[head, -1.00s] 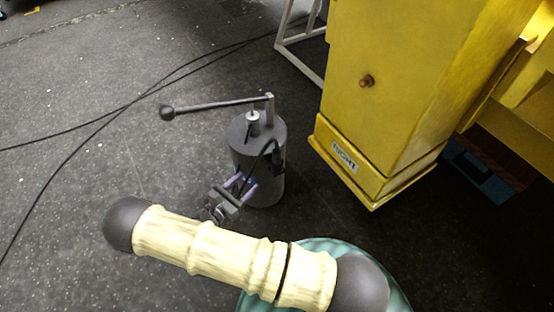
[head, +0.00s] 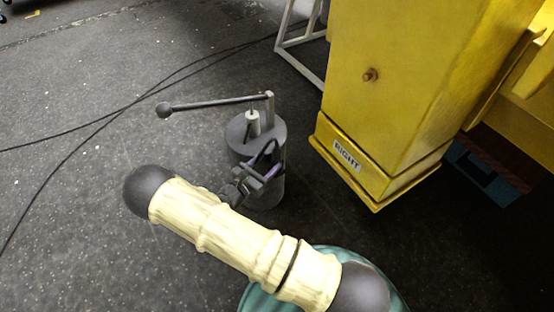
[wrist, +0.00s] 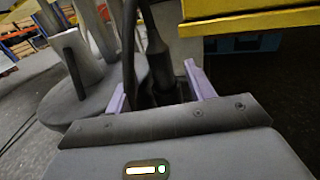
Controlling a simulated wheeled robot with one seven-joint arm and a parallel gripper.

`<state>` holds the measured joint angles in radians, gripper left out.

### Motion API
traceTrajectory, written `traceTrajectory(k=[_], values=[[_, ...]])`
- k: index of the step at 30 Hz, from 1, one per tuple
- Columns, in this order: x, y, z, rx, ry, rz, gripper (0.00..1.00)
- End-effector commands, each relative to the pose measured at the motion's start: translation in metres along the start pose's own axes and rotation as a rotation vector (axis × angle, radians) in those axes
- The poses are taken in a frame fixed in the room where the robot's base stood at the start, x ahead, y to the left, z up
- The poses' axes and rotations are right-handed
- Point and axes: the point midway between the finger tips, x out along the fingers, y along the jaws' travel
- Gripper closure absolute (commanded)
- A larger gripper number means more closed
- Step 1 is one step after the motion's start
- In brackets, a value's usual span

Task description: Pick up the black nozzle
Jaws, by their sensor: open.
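The black nozzle (wrist: 157,58) hangs upright at the side of a grey cylindrical pump (head: 240,135). In the wrist view it stands between the two purple fingers of my gripper (wrist: 158,92), with a gap on either side. A black hose (wrist: 129,45) runs up beside it. In the head view my open gripper (head: 265,168) is at the front right side of the pump. It mostly covers the nozzle there, and only the dark hose loop shows above the fingers. The nozzle's lower end is dark and hard to make out.
The pump's long lever (head: 215,103) with a ball end sticks out to the left. A yellow column (head: 390,100) marked RIGHT stands close to the right of the pump. Black cables (head: 100,125) lie on the floor at left. The floor left of the pump is otherwise clear.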

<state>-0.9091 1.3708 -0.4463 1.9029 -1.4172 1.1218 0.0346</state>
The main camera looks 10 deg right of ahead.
Motion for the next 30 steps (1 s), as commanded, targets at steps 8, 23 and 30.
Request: traceTrajectory(k=[8,23,30], values=[[0.026,-0.001,-0.004,0.001,-0.001,-0.003,0.46],[0.052,0.0,0.001,0.0,0.0,0.0,0.46],[0.052,0.0,0.001,0.0,0.0,0.0,0.46]])
